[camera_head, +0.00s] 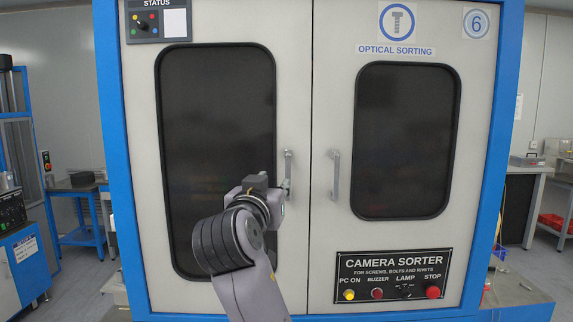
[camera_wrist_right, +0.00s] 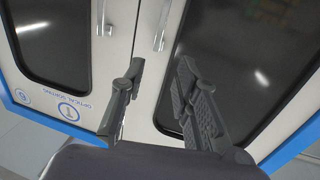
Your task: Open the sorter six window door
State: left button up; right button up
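The camera sorter marked 6 has two pale doors, both shut. The left window door (camera_head: 150,285) and the right window door (camera_head: 327,250) meet at a middle seam. The left door's handle (camera_head: 288,178) and the right door's handle (camera_head: 336,176) are vertical silver bars. My right gripper (camera_head: 282,190) is at the left door's handle, its fingertips partly hidden by my wrist. In the right wrist view my right gripper (camera_wrist_right: 162,65) is open and empty. There the left door's handle (camera_wrist_right: 161,28) lies just beyond the fingertips, between their lines; contact cannot be told. My left gripper is out of view.
A control panel (camera_head: 392,277) with buttons is low on the right door. A status box (camera_head: 157,20) sits at the upper left. Blue frame posts (camera_head: 118,150) edge the doors. Benches stand at far left (camera_head: 78,188) and far right (camera_head: 532,166).

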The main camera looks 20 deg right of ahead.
aim_at(288, 169)
jog(key=p+x, duration=0.7)
jog(key=x, duration=0.9)
jog(key=shift+d, duration=0.1)
jog(key=shift+w+d+f, duration=0.1)
jog(key=shift+w+d, duration=0.05)
jog(key=shift+w, duration=0.2)
grip_shut()
